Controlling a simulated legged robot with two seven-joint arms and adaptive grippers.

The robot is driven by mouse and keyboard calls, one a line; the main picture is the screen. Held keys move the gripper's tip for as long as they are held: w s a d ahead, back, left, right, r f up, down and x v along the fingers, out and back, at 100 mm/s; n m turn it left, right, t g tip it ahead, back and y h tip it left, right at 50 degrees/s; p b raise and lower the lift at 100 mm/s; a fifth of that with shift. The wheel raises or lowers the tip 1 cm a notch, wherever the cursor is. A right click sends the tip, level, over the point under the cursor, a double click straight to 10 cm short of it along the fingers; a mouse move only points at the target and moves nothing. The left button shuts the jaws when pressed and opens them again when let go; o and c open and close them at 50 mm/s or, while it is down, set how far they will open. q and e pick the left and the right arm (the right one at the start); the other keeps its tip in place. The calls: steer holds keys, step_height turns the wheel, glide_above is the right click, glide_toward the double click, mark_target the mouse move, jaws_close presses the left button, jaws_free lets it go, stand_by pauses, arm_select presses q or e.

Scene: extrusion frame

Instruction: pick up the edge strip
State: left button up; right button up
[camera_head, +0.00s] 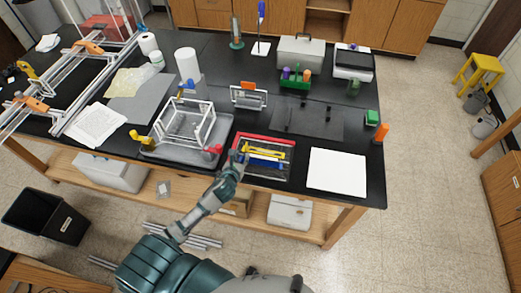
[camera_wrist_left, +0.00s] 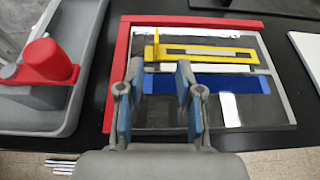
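A shallow tray with red edging (camera_head: 264,138) lies near the table's front edge; its red edging also shows in the left wrist view (camera_wrist_left: 118,62). In it lie a yellow L-shaped piece (camera_wrist_left: 205,55) and a flat blue strip (camera_wrist_left: 235,84), with pale pieces beside them. I cannot tell for certain which piece is the edge strip. My left gripper (camera_head: 238,160) is over the tray's left part. In the left wrist view its two blue-padded fingers (camera_wrist_left: 158,88) are apart with nothing held between them, and they hide part of the blue strip. My right gripper is out of view.
Left of the tray, a grey tray (camera_head: 153,151) holds a white frame, with a red knob (camera_wrist_left: 48,60) near my gripper. A white sheet (camera_head: 337,171) lies to the right. A dark mat (camera_head: 318,120) and a green caddy (camera_head: 294,82) are behind.

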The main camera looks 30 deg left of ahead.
mark_target(246, 146)
arm_select(q)
steer(key=shift+w+a+f, duration=0.3)
steer(key=shift+w, duration=0.25)
steer(key=shift+w+a+f, duration=0.25)
steer(key=shift+w+a, duration=0.05)
steer(key=shift+w, duration=0.25)
steer(key=shift+w+a+f, duration=0.1)
steer(key=shift+w+a, duration=0.1)
steer(key=x, duration=0.4)
steer(key=shift+w+d+f, duration=0.1)
steer(key=shift+w+f, duration=0.1)
steer(key=shift+w+d+f, duration=0.1)
steer(key=shift+w, duration=0.15)
steer(key=shift+d, duration=0.25)
steer(key=c, duration=0.6)
steer(key=shift+a, duration=0.3)
jaws_close()
steer(key=shift+s+a, duration=0.1)
steer(key=shift+a, duration=0.05)
steer(key=shift+r, duration=0.45)
steer(key=r, duration=0.3)
steer(key=shift+d, duration=0.3)
steer(key=s+d+r, duration=0.1)
steer(key=s+d, duration=0.8)
steer(key=s, duration=0.4)
steer(key=shift+r, duration=0.35)
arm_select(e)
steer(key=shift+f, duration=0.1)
